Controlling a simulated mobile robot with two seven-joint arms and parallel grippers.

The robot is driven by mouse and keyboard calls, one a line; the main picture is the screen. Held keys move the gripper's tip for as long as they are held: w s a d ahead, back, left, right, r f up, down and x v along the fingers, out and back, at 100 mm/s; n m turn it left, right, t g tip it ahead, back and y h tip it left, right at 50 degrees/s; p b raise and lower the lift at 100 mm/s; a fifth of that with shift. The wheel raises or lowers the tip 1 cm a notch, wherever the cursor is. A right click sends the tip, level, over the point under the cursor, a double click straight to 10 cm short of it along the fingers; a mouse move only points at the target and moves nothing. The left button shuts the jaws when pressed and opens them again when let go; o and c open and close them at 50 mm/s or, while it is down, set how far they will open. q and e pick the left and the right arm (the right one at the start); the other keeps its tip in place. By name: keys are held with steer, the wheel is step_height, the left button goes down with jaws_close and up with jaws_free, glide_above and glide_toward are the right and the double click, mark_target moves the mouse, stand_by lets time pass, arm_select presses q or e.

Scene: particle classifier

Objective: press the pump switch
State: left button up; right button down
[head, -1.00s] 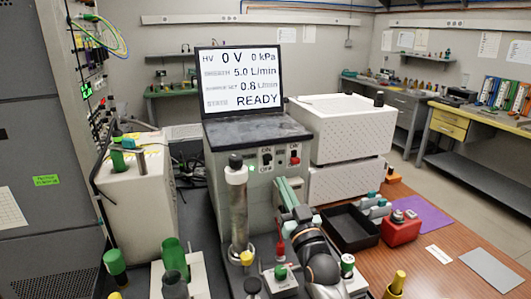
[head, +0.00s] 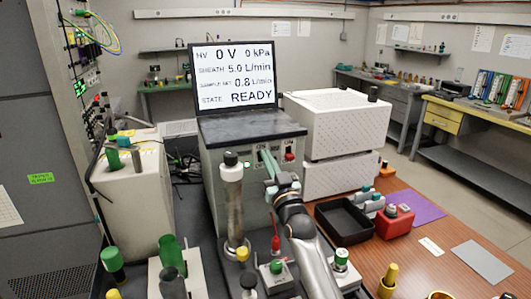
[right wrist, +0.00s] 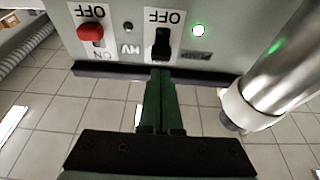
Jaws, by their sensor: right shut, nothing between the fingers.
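The black switch (right wrist: 161,44) on the front of the grey instrument (head: 225,160) has an OFF label above it in the right wrist view. In the head view my right gripper (head: 265,155) covers this switch. A lamp (right wrist: 198,30) beside the switch is lit. My left gripper is not in view.
A red switch (right wrist: 90,32), close to an HV label, sits beside the black one. A metal cylinder (head: 232,205) stands close to my gripper. The screen (head: 235,78) reads 0 V, 0 kPa, READY. A black tray (head: 342,222) lies to the right.

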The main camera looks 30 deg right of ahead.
steer(key=shift+x, duration=0.9)
step_height(320, 180, down, 3)
steer(key=shift+r+b, duration=0.1)
steer(key=shift+b, duration=0.55)
